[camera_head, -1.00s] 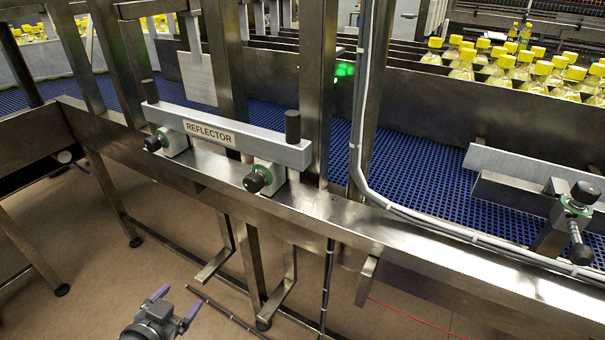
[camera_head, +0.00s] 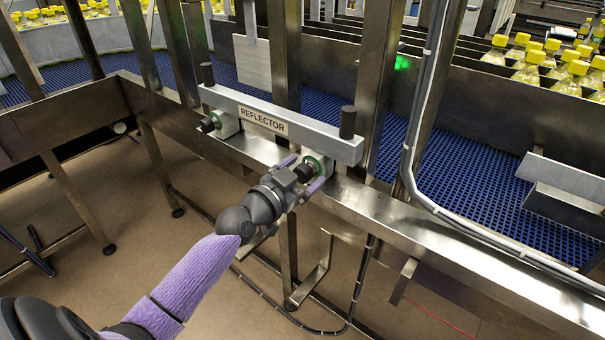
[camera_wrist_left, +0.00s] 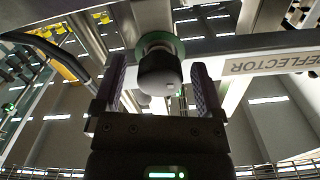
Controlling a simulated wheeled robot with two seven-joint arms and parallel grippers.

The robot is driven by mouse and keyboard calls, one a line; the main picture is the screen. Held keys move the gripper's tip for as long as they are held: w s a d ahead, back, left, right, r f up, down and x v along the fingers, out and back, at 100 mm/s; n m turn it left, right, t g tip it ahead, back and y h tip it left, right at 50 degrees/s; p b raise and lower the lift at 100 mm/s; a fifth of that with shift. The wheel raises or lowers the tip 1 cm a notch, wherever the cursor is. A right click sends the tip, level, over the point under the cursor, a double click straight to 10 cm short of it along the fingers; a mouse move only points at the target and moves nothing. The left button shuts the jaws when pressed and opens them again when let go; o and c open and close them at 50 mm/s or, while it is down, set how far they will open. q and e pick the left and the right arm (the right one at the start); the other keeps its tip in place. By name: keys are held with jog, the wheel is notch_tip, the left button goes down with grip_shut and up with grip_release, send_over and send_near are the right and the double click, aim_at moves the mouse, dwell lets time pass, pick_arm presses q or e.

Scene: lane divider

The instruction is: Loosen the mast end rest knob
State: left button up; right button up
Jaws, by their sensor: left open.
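A grey bar labelled REFLECTOR (camera_head: 285,127) lies along the conveyor's steel rail, on two clamp blocks. Each block has a black knob with a green ring: a left knob (camera_head: 208,125) and a right knob (camera_head: 304,173). No label tells which is the mast end. My left gripper (camera_head: 302,174) is at the right knob, its purple fingers open on either side of it. In the left wrist view the dark round knob (camera_wrist_left: 160,74) sits between the two fingers, with a gap to each. The gripper hides part of the right block. My right gripper is not in view.
Steel posts (camera_head: 286,55) rise behind the bar. A grey cable (camera_head: 415,130) bends down and runs along the rail at right. Yellow-capped bottles (camera_head: 545,65) stand beyond the blue conveyor belt (camera_head: 470,170). The floor in front is open.

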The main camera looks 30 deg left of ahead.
pick_arm(q)
grip_shut()
dwell(0.4)
jog(key=n, duration=0.4)
jog(key=shift+n, duration=0.4)
jog(key=n, duration=0.4)
jog(key=shift+a+n+p, duration=0.1)
jog(key=shift+n+p, duration=0.2)
jog(key=shift+p, duration=0.1)
jog(key=n, duration=0.4)
jog(key=shift+n, duration=2.5)
